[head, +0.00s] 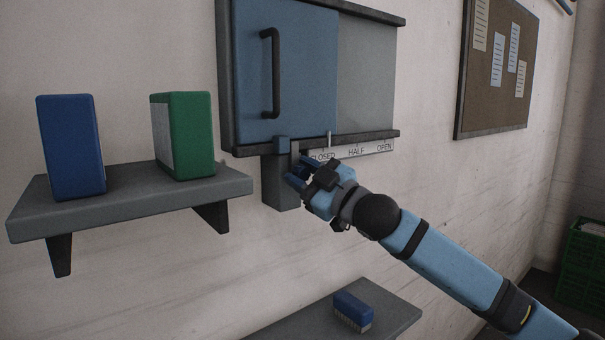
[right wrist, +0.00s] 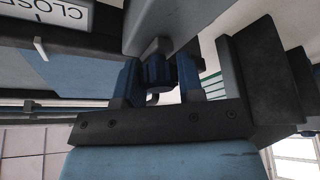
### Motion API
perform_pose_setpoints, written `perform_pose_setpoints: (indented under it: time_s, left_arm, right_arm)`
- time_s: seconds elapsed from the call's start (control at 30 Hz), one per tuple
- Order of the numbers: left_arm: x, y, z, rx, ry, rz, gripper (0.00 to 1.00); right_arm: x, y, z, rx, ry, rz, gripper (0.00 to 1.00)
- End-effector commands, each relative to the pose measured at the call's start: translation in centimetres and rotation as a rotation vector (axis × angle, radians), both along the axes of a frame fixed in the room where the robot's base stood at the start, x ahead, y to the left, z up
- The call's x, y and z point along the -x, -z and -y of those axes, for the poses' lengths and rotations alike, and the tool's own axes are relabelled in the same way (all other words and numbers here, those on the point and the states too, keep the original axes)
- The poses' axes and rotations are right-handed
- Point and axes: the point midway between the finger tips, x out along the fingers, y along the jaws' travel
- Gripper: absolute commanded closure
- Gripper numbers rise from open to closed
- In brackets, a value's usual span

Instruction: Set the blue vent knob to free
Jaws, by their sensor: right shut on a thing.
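The vent has a blue sliding panel (head: 285,70) with a dark upright handle, standing at the left of its frame. A grey block (head: 280,192) hangs below the frame's lower rail. My right gripper (head: 298,176) is at the right side of this block. In the right wrist view the blue ribbed knob (right wrist: 157,72) sits between the two fingers of my right gripper (right wrist: 158,80), which are shut on it. In the head view the gripper mostly hides the knob. I cannot read its setting. My left gripper is not in view.
A scale plate (head: 357,151) under the rail reads CLOSED, HALF and OPEN, with CLOSED partly covered. A wall shelf (head: 130,205) at the left holds a blue box (head: 72,147) and a green box (head: 185,135). A brush (head: 352,310) lies on a lower shelf (head: 390,315).

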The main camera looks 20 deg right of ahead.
Motion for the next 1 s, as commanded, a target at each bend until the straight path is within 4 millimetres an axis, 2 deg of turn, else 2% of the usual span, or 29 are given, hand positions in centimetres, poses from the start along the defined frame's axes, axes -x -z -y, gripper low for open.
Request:
perform_pose_setpoints:
  time_s: [0.17, 0.43, 0.7, 0.73, 0.8, 0.83, 1.0]
  left_arm:
    - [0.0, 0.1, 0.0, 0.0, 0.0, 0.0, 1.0]
    - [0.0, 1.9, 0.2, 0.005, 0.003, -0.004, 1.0]
    - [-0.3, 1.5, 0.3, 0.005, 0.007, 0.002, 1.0]
    - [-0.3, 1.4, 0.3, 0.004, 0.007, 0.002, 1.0]
    - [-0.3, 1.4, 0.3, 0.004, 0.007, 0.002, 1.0]
    - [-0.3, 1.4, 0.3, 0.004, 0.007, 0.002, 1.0]
    - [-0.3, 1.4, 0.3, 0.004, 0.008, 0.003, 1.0]
  right_arm:
    - [0.0, 0.0, 0.1, 0.001, 0.003, 0.005, 1.0]
    - [-0.1, 3.8, 0.1, 0.001, 0.002, 0.003, 1.0]
    - [-0.1, 3.8, 0.1, 0.003, 0.003, 0.002, 1.0]
    - [-0.1, 3.8, 0.1, 0.003, 0.003, 0.002, 0.61]
    - [-0.1, 3.8, 0.0, 0.003, 0.003, 0.002, 0.45]
    - [-0.1, 3.8, 0.1, 0.003, 0.003, 0.002, 0.41]
    - [-0.1, 3.8, 0.0, 0.002, 0.002, 0.002, 0.41]
